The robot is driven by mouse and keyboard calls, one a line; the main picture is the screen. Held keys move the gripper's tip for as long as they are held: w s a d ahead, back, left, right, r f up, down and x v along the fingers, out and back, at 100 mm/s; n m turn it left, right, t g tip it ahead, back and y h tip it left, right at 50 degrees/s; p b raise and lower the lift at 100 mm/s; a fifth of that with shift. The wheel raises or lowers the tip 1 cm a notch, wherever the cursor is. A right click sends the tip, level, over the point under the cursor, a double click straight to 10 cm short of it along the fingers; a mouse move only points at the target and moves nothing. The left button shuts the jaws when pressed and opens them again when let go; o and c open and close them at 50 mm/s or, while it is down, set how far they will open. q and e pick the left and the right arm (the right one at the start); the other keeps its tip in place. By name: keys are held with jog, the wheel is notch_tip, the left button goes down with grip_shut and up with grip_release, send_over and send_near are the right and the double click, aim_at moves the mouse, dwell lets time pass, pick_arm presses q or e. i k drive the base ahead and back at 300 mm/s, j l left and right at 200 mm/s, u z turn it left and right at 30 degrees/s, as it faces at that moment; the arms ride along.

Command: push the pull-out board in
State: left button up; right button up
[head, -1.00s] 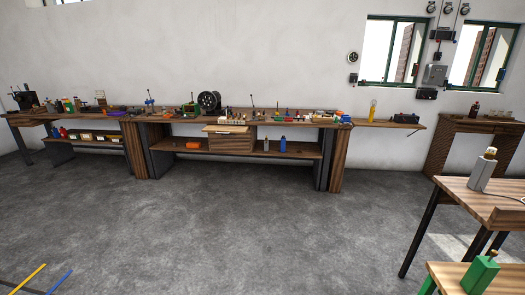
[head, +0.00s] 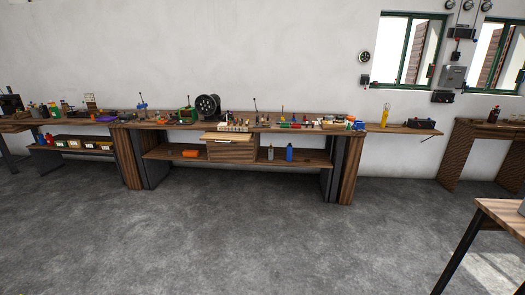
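A pale wooden board (head: 228,137) sticks out at the front of the long workbench (head: 180,126), just under the bench top, left of the bench's middle. It looks like the pull-out board. A wooden drawer box (head: 232,151) sits right below it. The board is still some way off across the floor. Neither of my grippers is in view.
The grey floor (head: 240,240) before the bench is clear. A wooden table (head: 500,222) cuts in at the right edge. An orange box (head: 191,153) and a blue bottle (head: 289,153) stand on the lower shelf. A black spoked wheel (head: 208,107) stands on top.

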aim_at(218, 137)
jog(key=i, duration=0.8)
jog(key=i+j, duration=0.15)
jog(key=i, duration=0.7)
jog(key=i+j, duration=0.3)
jog(key=i, duration=0.2)
jog(key=i+j, duration=0.3)
jog(key=i, duration=0.2)
jog(key=i+j, duration=0.3)
jog(key=i, duration=0.2)
jog(key=i+j, duration=0.3)
jog(key=i, duration=0.25)
